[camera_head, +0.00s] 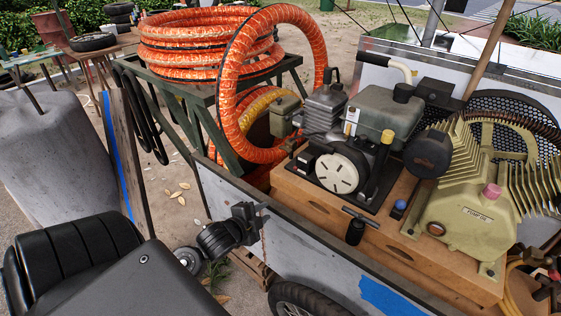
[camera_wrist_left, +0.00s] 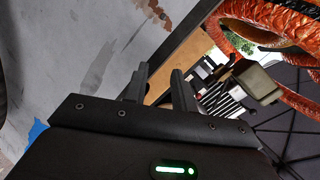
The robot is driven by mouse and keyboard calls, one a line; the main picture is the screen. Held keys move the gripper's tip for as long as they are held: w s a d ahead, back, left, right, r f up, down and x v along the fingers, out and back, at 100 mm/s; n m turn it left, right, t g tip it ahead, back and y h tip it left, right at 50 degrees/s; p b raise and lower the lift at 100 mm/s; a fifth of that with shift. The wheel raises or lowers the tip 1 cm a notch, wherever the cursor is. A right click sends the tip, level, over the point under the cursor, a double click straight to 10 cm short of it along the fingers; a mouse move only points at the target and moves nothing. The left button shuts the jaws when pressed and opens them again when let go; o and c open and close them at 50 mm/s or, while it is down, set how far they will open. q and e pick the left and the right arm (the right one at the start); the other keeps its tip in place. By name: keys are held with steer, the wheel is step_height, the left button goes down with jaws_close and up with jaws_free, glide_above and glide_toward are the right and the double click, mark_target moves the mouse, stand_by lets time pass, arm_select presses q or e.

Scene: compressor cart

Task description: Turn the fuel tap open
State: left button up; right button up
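The engine (camera_head: 330,165) with its grey-green tank (camera_head: 385,112) stands on the cart's wooden deck in the head view. I cannot tell which small part is the fuel tap. My left gripper (camera_head: 258,212) is at the cart's near side wall, left of and below the engine, apart from it. In the left wrist view its two fingers (camera_wrist_left: 158,82) stand apart with nothing between them. My right gripper is not in view.
The cart's grey side wall (camera_head: 225,190) lies close to my left gripper. Orange hose coils (camera_head: 205,45) rest on a green frame behind. A black T-handle (camera_head: 357,225) and blue cap (camera_head: 400,205) stand on the deck. A pale green pump (camera_head: 470,215) is at the right.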

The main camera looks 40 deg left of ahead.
mark_target(284, 150)
arm_select(q)
steer(key=w+a+r+m+t+h, duration=0.1)
steer(key=w+a+r+m+t, duration=0.45)
steer(key=r, duration=0.45)
steer(key=shift+m+g, duration=0.35)
steer(key=shift+m, duration=0.1)
steer(key=w, duration=0.6)
steer(key=w+a+p, duration=0.1)
steer(key=w, duration=0.2)
steer(key=shift+w+f, duration=0.15)
steer(key=shift+w, duration=0.75)
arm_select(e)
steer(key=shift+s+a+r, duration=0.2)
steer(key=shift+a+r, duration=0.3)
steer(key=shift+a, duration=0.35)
arm_select(q)
steer(key=shift+c, duration=0.5)
